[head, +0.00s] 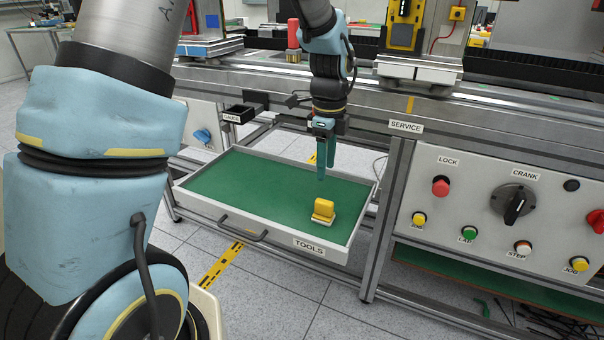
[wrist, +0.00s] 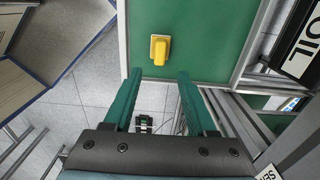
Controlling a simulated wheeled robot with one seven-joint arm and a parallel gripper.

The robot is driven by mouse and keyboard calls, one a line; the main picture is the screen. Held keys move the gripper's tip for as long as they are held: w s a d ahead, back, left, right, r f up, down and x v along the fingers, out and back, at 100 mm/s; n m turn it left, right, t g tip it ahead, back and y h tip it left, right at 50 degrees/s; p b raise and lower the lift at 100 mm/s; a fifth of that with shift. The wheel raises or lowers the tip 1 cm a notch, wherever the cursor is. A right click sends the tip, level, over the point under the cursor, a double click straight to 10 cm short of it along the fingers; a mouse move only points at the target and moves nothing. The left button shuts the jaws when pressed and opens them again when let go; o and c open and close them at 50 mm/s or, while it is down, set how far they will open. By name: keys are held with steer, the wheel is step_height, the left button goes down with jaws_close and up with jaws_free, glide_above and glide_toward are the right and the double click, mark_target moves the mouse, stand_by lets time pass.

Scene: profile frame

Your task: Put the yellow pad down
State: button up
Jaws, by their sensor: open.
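The yellow pad (head: 323,208) rests on the green floor of the open drawer marked TOOLS (head: 222,221), near its front right corner. It appears to have a paler base under it. In the wrist view the yellow pad (wrist: 159,50) lies beyond the fingertips, between their lines. My gripper (head: 321,177) hangs over the drawer, above and behind the pad. In the wrist view my gripper (wrist: 158,76) has its two green fingers apart, with nothing between them. The pad and the fingers are apart.
The rest of the drawer floor is bare. A small black holder marked GAUGE (head: 241,114) sits above the drawer's back left. A frame post (head: 388,215) stands right of the drawer, beside a panel with a LOCK button (head: 441,186) and a CRANK knob (head: 514,204).

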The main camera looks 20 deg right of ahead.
steer(key=s+a+r+n, duration=0.1)
steer(key=s+a+n, duration=0.1)
steer(key=a+n, duration=1)
steer(key=s+a+r+n+t, duration=0.1)
steer(key=s+a+n, duration=0.1)
steer(key=a+n, duration=1.1)
steer(key=a, duration=0.5)
steer(key=shift+r+n+t, duration=0.3)
steer(key=shift+r, duration=0.05)
steer(key=shift+a, duration=0.1)
